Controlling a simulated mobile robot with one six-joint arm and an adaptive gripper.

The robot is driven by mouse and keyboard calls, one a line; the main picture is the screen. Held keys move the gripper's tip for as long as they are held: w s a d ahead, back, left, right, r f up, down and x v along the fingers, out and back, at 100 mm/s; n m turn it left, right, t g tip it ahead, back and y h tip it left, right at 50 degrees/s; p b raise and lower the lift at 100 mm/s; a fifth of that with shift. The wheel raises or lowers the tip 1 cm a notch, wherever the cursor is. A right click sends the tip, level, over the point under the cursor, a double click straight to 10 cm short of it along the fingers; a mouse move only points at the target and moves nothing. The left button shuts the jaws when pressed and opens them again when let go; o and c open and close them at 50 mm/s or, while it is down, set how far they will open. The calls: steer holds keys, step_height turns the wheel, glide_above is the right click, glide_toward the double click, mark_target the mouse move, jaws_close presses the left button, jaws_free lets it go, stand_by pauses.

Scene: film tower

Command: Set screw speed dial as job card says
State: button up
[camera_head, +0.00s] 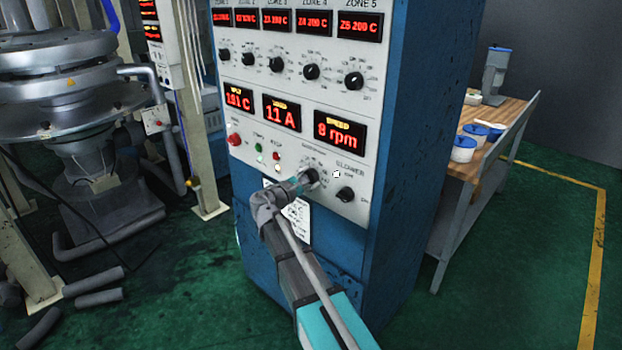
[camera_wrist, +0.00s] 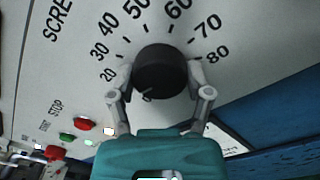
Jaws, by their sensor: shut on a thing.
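The screw speed dial (camera_wrist: 160,70) is a round black knob on the pale panel, with printed numbers 20 to 80 showing around it. A small light mark shows at its lower left, below the 20. My gripper (camera_wrist: 160,88) is shut on the dial, one finger on each side. In the head view the dial (camera_head: 310,176) sits low on the cabinet front, with my gripper (camera_head: 301,182) at it. The speed display (camera_head: 339,131) reads 8 rpm. A white card (camera_head: 300,220) hangs below, partly hidden by my arm; its writing is too small to read.
The blower knob (camera_head: 345,194) is close to the right of the dial. A red button (camera_head: 234,140) and small lamps are to its left. Zone knobs (camera_head: 311,71) and displays are above. A wooden-topped bench (camera_head: 490,125) stands right of the blue cabinet (camera_head: 425,110).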

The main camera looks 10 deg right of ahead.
steer(key=m, duration=0.4)
steer(key=shift+a, duration=0.1)
stand_by(0.3)
steer(key=o, duration=0.9)
steer(key=shift+o, duration=1.3)
steer(key=shift+d+m+g+p, duration=0.2)
steer(key=shift+m+g+p, duration=0.15)
steer(key=shift+m, duration=0.25)
